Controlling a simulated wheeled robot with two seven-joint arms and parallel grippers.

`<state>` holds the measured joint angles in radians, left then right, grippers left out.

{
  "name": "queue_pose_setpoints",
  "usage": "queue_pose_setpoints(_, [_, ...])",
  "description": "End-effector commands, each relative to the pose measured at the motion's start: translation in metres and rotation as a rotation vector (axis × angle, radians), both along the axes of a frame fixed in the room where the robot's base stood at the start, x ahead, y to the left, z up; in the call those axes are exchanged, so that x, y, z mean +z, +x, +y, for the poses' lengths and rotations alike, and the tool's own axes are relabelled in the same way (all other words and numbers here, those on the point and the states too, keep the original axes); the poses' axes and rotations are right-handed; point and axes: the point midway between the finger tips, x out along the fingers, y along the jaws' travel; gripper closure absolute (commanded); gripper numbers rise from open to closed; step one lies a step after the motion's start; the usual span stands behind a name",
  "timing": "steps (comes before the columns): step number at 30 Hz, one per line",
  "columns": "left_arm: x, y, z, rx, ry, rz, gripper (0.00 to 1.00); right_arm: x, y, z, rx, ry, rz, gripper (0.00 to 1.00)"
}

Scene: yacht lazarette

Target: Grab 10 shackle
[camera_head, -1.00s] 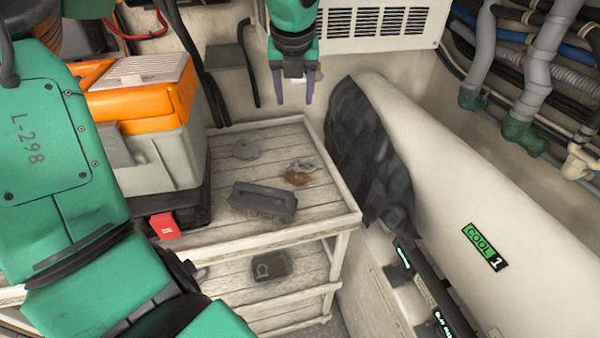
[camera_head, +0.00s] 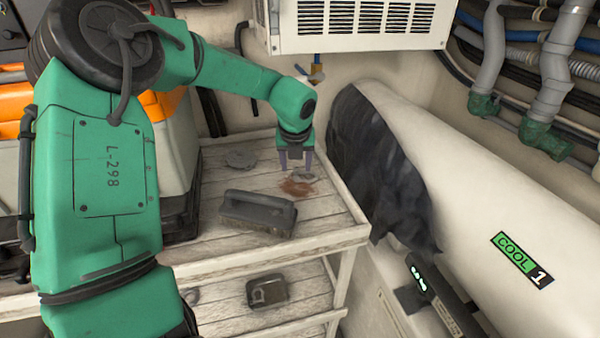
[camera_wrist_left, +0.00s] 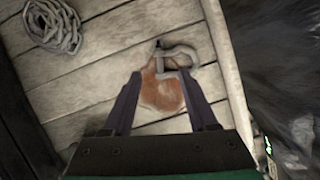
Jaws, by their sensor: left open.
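A small grey metal shackle (camera_head: 304,175) lies on the wooden top shelf beside a rust-brown stain (camera_head: 296,188). In the left wrist view the shackle (camera_wrist_left: 178,58) lies just beyond and between the fingertips, overlapping the far edge of the stain (camera_wrist_left: 163,94). My left gripper (camera_head: 296,168) is open, pointing down over the shackle, with its two dark fingers apart. The fingers also show in the left wrist view (camera_wrist_left: 160,76), with nothing gripped between them. Part of the shackle is hidden by the gripper in the head view. My right gripper is not in view.
A dark grey block with a handle (camera_head: 257,212) lies on the shelf in front of the stain. A grey rope coil (camera_head: 240,159) lies left of the gripper. A dark object (camera_head: 267,291) sits on the lower shelf. A white cylinder (camera_head: 470,190) with dark cloth (camera_head: 370,160) borders the right.

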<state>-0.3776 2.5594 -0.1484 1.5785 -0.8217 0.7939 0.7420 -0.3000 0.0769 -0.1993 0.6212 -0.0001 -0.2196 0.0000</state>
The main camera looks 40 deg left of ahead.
Motion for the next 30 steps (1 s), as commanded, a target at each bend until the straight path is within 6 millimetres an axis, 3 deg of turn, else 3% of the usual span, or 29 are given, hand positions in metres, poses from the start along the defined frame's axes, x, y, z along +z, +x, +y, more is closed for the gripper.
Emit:
queue_pose_setpoints(1, [-0.006,0.002,0.003,0.001,0.001,0.007,0.41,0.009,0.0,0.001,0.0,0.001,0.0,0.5])
queue_pose_setpoints(5, [-0.027,0.008,0.007,0.002,-0.001,0.003,0.41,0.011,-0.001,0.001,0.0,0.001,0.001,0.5])
queue_pose_setpoints(11, [-0.03,0.009,0.008,0.001,-0.001,-0.001,0.41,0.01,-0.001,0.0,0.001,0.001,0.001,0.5])
queue_pose_setpoints(13, [-0.03,0.009,0.008,0.001,-0.001,-0.001,0.6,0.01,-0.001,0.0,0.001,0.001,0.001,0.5])
queue_pose_setpoints(16, [-0.03,0.009,0.008,0.0,-0.001,-0.001,0.99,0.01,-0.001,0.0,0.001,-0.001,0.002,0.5])
queue_pose_setpoints(30, [-0.022,0.01,0.008,0.001,0.0,-0.002,1.0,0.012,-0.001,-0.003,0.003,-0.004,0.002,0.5])
